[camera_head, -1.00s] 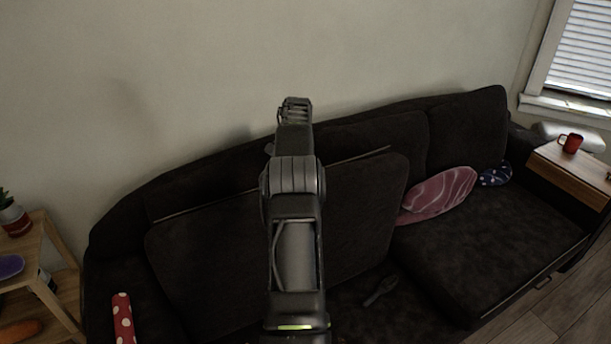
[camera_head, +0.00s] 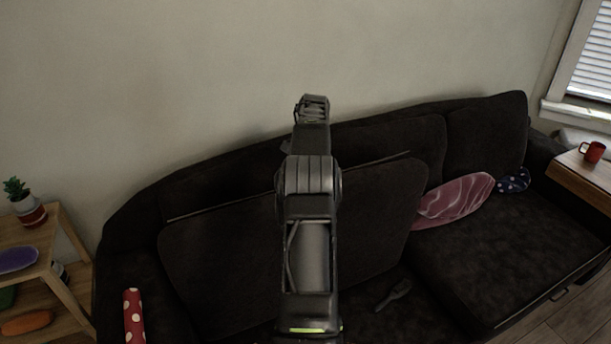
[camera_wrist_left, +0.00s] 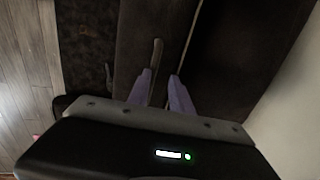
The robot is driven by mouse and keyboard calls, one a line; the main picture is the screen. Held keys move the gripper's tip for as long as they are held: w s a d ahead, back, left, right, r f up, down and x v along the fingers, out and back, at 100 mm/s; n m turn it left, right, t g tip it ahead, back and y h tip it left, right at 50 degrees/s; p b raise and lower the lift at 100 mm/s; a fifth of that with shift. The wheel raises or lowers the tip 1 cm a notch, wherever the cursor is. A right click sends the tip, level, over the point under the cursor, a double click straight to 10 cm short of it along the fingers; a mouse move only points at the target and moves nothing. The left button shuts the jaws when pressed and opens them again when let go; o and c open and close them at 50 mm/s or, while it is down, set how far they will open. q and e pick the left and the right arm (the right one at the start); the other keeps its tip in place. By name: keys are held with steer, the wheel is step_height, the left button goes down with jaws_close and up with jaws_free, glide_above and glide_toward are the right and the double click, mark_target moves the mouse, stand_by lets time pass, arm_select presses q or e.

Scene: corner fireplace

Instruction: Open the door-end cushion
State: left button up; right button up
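The dark brown sofa (camera_head: 508,225) stands against the wall. A large cushion panel (camera_head: 220,265) at its left and middle is tilted up, leaning toward the backrest. A dark wide handled object, perhaps a brush (camera_head: 394,294), lies below it. The right seat cushion (camera_head: 500,250) lies flat. My arm reaches over the raised panel from the bottom middle and hides part of it; its gripper cannot be made out there. In the left wrist view my left gripper (camera_wrist_left: 161,75) has its two purplish fingers apart, with a thin pale bar (camera_wrist_left: 157,58) seen between them; contact is unclear. My right gripper is not in view.
A pink cushion (camera_head: 455,200) and a blue dotted one (camera_head: 513,181) lie at the right. A red dotted item (camera_head: 133,316) is at the left armrest. A wooden shelf (camera_head: 66,240) stands left. A red mug (camera_head: 592,152) sits on a wooden side surface (camera_head: 585,180).

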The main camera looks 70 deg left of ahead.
arm_select(q)
steer(key=a+v, duration=0.1)
steer(key=v, duration=0.6)
steer(key=shift+d+r+b, duration=0.2)
steer(key=shift+r+b, duration=0.05)
steer(key=shift+b, duration=0.2)
steer(key=shift+s, duration=0.1)
